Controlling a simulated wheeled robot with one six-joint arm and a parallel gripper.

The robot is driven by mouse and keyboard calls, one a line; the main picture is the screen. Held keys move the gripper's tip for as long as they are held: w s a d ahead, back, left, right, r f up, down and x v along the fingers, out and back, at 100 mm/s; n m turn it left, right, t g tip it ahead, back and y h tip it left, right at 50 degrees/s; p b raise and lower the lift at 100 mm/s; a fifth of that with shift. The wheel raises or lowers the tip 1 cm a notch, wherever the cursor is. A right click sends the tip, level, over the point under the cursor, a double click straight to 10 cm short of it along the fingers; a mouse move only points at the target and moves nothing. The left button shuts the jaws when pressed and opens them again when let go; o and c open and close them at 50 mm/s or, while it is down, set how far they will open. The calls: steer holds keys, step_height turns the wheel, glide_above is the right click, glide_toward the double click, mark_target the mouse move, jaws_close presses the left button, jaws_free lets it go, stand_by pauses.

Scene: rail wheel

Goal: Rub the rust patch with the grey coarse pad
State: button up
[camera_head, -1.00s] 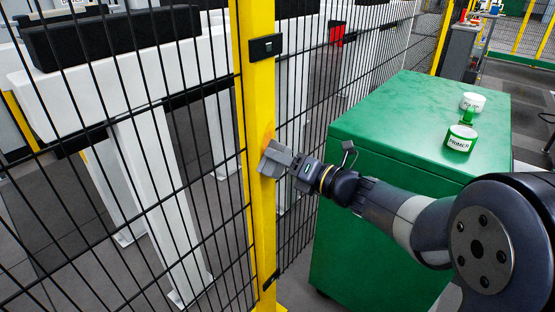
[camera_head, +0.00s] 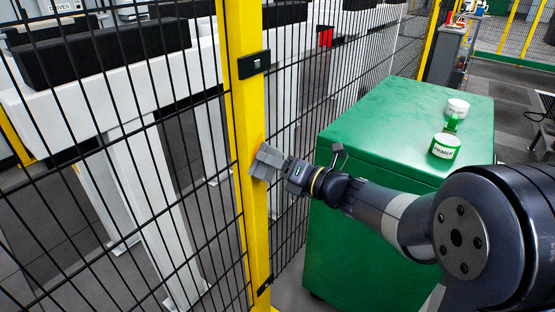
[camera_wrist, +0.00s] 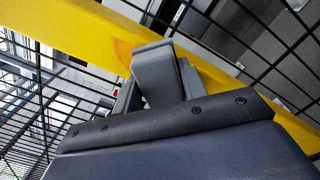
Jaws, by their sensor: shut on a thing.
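The rust patch (camera_head: 259,141) is a faint orange-brown mark on the yellow fence post (camera_head: 246,115), partly hidden by what my gripper holds. It also shows in the wrist view (camera_wrist: 122,50) as an orange-brown smear beside the grey jaw parts. My gripper (camera_head: 272,164) is shut on the grey coarse pad (camera_head: 264,161), a grey block at the post's face. The pad appears to be against the post just below the visible rust; contact cannot be made out for sure. In the wrist view, grey jaw parts (camera_wrist: 158,75) hide most of the pad.
Black wire mesh runs on both sides of the post, with a dark latch plate (camera_head: 254,63) above my gripper.

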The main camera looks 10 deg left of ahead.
mark_target(253, 147)
steer(key=shift+s+a, duration=0.25)
steer(key=shift+s, duration=0.3)
steer(key=shift+s+a, duration=0.2)
steer(key=shift+s, duration=0.35)
steer(key=shift+r+p, duration=0.95)
steer(key=shift+r, duration=0.15)
steer(key=shift+w+d+p, duration=0.25)
steer(key=shift+w+p, duration=0.05)
steer(key=shift+w, duration=0.35)
steer(key=shift+w+d+p, duration=0.25)
steer(key=shift+w, duration=0.35)
steer(key=shift+w+d+p, duration=0.25)
steer(key=shift+w+p, duration=0.05)
steer(key=shift+w, duration=0.35)
steer(key=shift+d+r+p, duration=0.1)
steer(key=shift+r+p, duration=0.85)
steer(key=shift+p, duration=0.05)
steer(key=shift+s+a+b, duration=0.15)
steer(key=shift+s+a, duration=0.15)
steer(key=shift+s, duration=0.35)
steer(key=shift+s+a+b, duration=0.1)
steer(key=shift+s+a, duration=0.2)
steer(key=shift+s, duration=0.3)
steer(key=shift+s+a+b, duration=0.15)
steer(key=shift+s+a, duration=0.15)
steer(key=shift+s, duration=0.35)
steer(key=p+v, duration=0.1)
steer(key=v, duration=0.5)
steer(key=shift+d, duration=0.1)
